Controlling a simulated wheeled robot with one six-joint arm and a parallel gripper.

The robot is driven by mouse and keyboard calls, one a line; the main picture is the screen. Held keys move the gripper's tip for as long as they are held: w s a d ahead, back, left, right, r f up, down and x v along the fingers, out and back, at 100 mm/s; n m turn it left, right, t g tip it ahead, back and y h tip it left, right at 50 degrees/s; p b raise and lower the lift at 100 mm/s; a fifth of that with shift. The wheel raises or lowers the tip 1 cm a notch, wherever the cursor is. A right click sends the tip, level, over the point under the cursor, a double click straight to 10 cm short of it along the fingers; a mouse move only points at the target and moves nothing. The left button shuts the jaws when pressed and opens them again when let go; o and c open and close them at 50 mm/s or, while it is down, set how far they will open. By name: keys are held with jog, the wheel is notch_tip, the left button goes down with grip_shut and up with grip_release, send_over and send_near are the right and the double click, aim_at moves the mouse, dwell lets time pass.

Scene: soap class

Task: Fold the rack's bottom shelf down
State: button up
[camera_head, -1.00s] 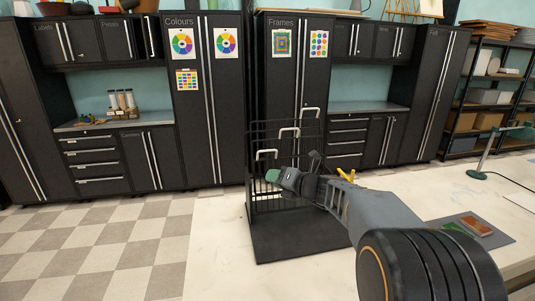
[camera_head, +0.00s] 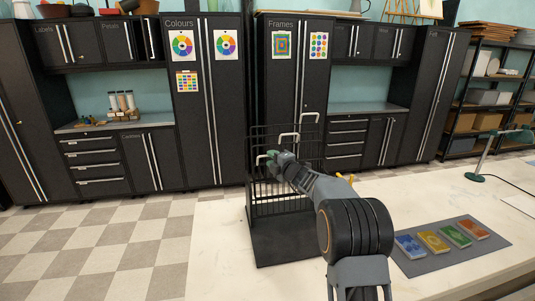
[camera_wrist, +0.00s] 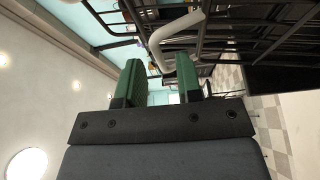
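The black wire rack (camera_head: 282,205) stands on the pale table, with a dark flat plate (camera_head: 285,250) at its foot. White handles show at staggered heights: a high one (camera_head: 309,114), a middle one (camera_head: 289,136) and a low one (camera_head: 262,157). The low handle is partly hidden by my gripper (camera_head: 269,157). In the wrist view my gripper (camera_wrist: 160,75) has its two green fingers apart, with nothing clearly held. A white handle (camera_wrist: 178,28) lies just beyond the fingertips, with black rack wires behind it. I cannot tell whether it touches a finger.
A grey mat (camera_head: 425,267) with several coloured blocks lies right of my arm. A green-based lamp (camera_head: 475,176) stands further right. Dark cabinets (camera_head: 215,110) line the wall behind. The table front left of the rack is bare.

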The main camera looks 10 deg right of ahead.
jog(key=shift+p+x, duration=0.35)
jog(key=shift+x, duration=1.2)
grip_shut()
